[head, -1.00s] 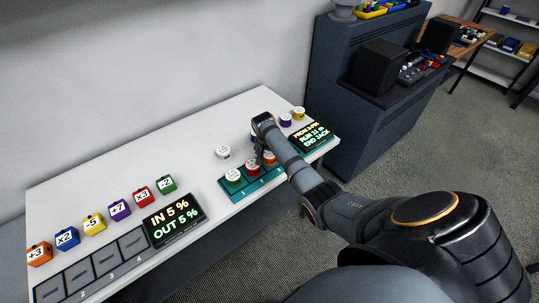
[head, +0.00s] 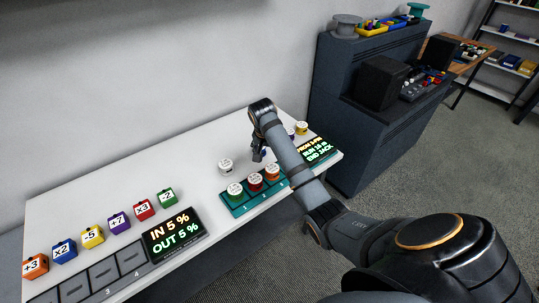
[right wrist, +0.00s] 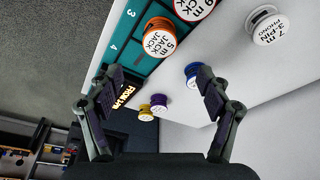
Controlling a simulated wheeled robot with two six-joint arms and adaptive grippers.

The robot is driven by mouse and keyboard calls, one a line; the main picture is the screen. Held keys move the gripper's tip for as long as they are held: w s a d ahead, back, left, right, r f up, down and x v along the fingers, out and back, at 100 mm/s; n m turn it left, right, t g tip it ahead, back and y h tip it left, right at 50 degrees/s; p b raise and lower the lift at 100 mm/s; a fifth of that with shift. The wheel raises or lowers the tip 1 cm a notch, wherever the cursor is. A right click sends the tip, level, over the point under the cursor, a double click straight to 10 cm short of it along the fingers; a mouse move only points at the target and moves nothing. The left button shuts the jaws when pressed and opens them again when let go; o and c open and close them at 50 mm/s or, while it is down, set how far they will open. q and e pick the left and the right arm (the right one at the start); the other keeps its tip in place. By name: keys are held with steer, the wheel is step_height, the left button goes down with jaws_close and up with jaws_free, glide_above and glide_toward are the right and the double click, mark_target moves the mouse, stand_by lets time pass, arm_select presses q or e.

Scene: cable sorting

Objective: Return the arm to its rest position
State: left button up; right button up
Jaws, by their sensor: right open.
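My right gripper (head: 258,154) is open and empty above the white table, just behind the teal tray (head: 231,211). In the right wrist view its two fingers (right wrist: 160,84) stand wide apart with nothing between the tips. Green (head: 235,190), red (head: 255,182) and orange (head: 272,173) cable spools sit in a row on the tray. The orange spool (right wrist: 160,38) reads "5 m jack jack" in the right wrist view and is apart from the fingers. My left gripper is not in view.
A white spool (head: 225,166) stands left of the gripper. Blue (right wrist: 192,72), purple (right wrist: 159,103) and yellow (right wrist: 144,112) spools stand beyond the fingers. Numbered cubes and a display (head: 174,235) are at left. A dark cabinet (head: 340,130) stands beyond the table's right end.

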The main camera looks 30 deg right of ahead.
steer(key=shift+r, duration=0.2)
stand_by(0.3)
steer(key=s+a+f+n, duration=0.3)
steer(key=s+f, duration=0.1)
steer(key=s, duration=0.2)
steer(key=s+a+f+n, duration=0.3)
steer(key=s+f, duration=0.1)
steer(key=s, duration=0.2)
steer(key=s+a+r+n+t+y, duration=0.1)
steer(key=s+a+n, duration=0.15)
steer(key=s, duration=0.45)
steer(key=s+a+r+n+t+y, duration=0.1)
steer(key=s+a+n, duration=0.15)
steer(key=s, duration=0.55)
steer(key=s+d+f+g, duration=0.1)
steer(key=d+f+g, duration=0.15)
steer(key=f, duration=2.35)
steer(key=s+d+f+b, duration=0.1)
steer(key=s+d+f, duration=0.1)
steer(key=s+f, duration=1.7)
steer(key=shift+s+b, duration=0.3)
